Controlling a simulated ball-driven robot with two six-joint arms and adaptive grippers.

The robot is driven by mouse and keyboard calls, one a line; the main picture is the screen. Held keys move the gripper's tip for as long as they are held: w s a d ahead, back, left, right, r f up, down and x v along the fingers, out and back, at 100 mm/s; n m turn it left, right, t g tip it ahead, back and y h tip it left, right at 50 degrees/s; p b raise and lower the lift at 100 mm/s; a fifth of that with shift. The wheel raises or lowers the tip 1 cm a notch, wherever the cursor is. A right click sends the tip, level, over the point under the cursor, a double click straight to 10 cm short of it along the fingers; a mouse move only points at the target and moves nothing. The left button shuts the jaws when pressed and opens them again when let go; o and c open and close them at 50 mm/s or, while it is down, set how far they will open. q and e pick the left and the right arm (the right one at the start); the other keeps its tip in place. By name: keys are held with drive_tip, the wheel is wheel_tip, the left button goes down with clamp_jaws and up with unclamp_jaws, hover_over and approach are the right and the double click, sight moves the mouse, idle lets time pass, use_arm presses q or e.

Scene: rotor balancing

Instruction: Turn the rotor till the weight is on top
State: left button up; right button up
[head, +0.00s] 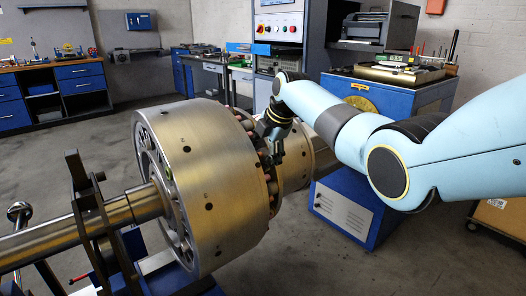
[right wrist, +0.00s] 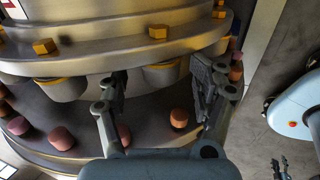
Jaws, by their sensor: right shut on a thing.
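The rotor (head: 215,190) is a large brass-and-steel drum lying on a horizontal shaft (head: 70,235). Several reddish plugs and yellow hex bolts ring its right-hand flange. My right gripper (head: 272,152) reaches in from the right to this flange. In the right wrist view my right gripper (right wrist: 163,88) has one finger on each side of a grey round stud (right wrist: 163,75) under the flange and is shut on it. I cannot pick out the weight among the plugs and bolts. A small dark shape low at the right of the wrist view may be my left gripper, too small to judge.
A dark stand (head: 92,215) holds the shaft at the left. A blue cabinet (head: 345,205) stands behind my right arm, and a control cabinet (head: 279,25) stands at the back.

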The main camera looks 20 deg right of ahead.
drive_tip(key=shift+a+r, duration=0.1)
drive_tip(key=shift+s+r, duration=0.1)
drive_tip(key=shift+r, duration=0.4)
drive_tip(key=v, duration=1.1)
drive_tip(key=shift+f, duration=0.2)
